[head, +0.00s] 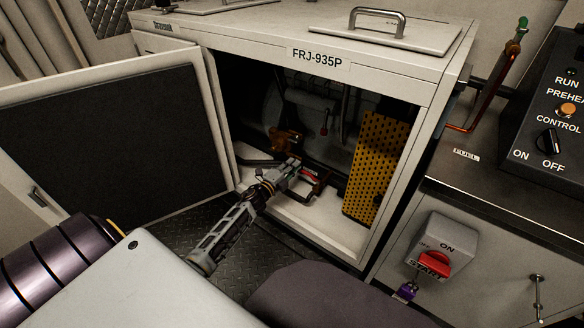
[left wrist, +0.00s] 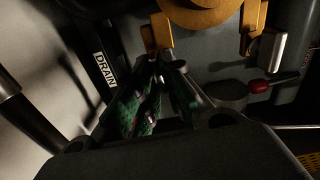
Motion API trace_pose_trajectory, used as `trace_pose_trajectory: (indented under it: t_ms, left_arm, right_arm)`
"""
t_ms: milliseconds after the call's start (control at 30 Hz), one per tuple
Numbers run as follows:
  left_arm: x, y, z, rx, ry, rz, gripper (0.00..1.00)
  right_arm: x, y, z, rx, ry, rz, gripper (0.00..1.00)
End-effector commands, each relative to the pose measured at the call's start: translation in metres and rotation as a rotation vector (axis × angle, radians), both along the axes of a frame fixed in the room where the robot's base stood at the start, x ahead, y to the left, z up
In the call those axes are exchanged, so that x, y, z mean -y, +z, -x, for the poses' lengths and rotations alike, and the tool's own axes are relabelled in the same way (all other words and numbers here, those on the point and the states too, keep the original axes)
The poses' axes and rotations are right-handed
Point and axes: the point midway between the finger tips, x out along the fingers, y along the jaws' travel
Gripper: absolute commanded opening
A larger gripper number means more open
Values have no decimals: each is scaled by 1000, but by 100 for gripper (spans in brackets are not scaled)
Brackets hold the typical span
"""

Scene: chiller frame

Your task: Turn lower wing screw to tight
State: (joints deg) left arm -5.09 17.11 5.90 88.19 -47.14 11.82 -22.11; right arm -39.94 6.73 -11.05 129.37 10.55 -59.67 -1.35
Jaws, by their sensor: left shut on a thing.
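The orange fitting also shows in the head view (head: 285,138). My right gripper is out of view.
The cabinet door (head: 110,135) stands open on the left. A perforated yellow panel (head: 375,165) is at the opening's right. A DRAIN label (left wrist: 104,70) is left of the fingers, and a red knob (left wrist: 258,86) is to their right. A control box (head: 550,110) stands far right.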

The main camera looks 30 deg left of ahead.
Motion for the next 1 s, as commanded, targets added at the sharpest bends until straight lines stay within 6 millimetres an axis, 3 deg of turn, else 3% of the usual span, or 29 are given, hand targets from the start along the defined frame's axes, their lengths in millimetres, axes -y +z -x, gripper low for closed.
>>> trace_pose_trajectory:
  t_ms: [667, 700, 833, 1000]
  left_arm:
    - [1, -2, 1, 3, -1, -81, 0]
    - [1, -2, 1, 3, -1, -81, 15]
    - [1, -2, 1, 4, -1, -80, 31]
    - [0, -1, 0, 5, 0, -80, 31]
  right_arm:
    - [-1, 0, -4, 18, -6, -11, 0]
    - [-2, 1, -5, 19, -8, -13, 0]
    - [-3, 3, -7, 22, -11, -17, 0]
    - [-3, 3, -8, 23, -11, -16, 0]
